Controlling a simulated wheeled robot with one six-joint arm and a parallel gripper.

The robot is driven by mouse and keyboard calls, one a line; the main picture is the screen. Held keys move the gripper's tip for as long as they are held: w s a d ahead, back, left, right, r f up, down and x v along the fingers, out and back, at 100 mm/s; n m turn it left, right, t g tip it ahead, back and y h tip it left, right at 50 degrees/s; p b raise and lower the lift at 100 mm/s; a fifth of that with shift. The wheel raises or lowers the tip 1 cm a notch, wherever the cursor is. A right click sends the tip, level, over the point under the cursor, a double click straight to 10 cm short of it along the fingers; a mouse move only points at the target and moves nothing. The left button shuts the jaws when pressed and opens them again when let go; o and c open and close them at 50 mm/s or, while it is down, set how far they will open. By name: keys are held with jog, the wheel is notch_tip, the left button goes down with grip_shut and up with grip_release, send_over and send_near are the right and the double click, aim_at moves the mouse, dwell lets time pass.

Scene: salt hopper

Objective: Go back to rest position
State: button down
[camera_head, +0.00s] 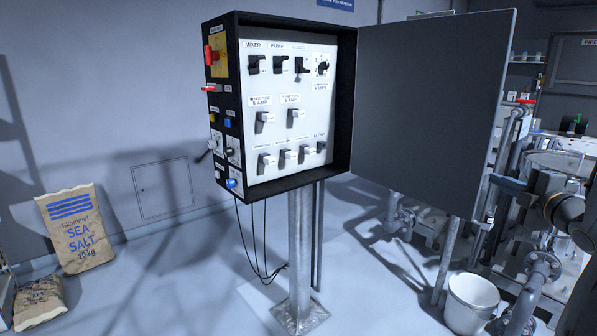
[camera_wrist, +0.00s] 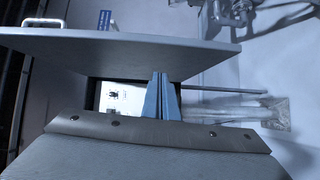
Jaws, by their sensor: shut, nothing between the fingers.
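My gripper (camera_wrist: 161,98) shows in the wrist view as two blue-grey fingers pressed together, with nothing between them. Beyond the fingers is a part of the white switch panel (camera_wrist: 120,97), and the grey cabinet door (camera_wrist: 120,45) crosses the upper part of that view. In the head view the control cabinet (camera_head: 228,100) stands on a post with its door (camera_head: 430,95) swung wide open to the right. Its white panel (camera_head: 280,95) carries several black and grey switches. A dark arm part, which seems mine, shows at the right edge beyond the door.
Pipes and valves (camera_head: 540,275) stand at the right, close to the arm. A white bucket (camera_head: 471,303) is on the floor below the door.

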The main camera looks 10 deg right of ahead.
jog(key=w+a+f+m+g+h, duration=0.1)
jog(key=w+a+f+m+g, duration=0.4)
jog(key=a, duration=0.4)
jog(key=s+a+f+m+g, duration=0.45)
jog(key=a+f+m, duration=0.2)
jog(key=a, duration=0.45)
jog(key=s+a+f+m+g+y, duration=0.1)
jog(key=s+a+f+m+g, duration=0.1)
jog(key=s+a, duration=0.8)
jog(key=s+a+f+m+g+y, duration=0.1)
jog(key=s+a+f+m+g, duration=0.2)
jog(key=s+a+g, duration=0.3)
jog(key=s+a+f, duration=0.1)
jog(key=s+a, duration=0.3)
jog(key=s, duration=0.1)
jog(key=shift+s+a, duration=0.25)
jog(key=shift+a, duration=0.15)
